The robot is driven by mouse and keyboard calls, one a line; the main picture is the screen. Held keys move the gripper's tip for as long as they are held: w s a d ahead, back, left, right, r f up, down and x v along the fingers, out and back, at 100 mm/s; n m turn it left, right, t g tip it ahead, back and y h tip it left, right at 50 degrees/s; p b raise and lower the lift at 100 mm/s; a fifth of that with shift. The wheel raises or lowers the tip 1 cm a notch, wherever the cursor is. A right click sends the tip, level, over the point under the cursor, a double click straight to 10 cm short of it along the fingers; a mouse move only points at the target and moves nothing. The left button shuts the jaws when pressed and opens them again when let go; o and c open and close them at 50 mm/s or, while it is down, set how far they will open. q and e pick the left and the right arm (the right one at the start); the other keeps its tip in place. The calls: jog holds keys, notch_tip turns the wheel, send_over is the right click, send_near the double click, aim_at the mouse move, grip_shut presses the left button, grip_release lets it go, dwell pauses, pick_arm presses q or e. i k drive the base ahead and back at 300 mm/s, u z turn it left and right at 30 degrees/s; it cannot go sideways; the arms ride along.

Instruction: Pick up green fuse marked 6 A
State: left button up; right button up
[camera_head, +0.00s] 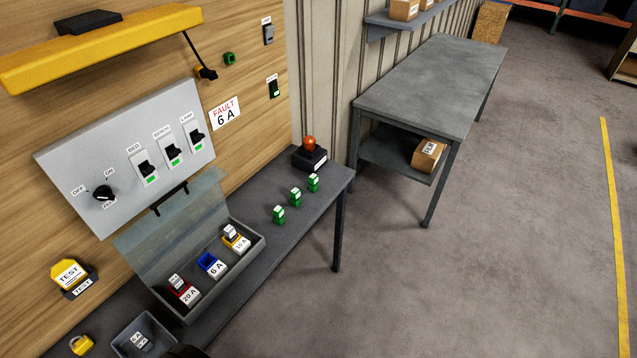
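Neither gripper shows clearly. A dark rounded shape at the bottom edge, beside the small tray, cannot be made out.
The open fuse box (256,254) holds red, blue and yellow sockets labelled 20 A, 6 A and 10 A. A small tray (120,341) holds grey pieces. An orange beacon (309,143) stands behind the green fuses. A "FAULT 6 A" sign (225,113) hangs on the wall.

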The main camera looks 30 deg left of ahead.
aim_at(296, 196)
jog(key=u, duration=0.35)
jog(key=i, duration=0.95)
jog(key=u, duration=0.65)
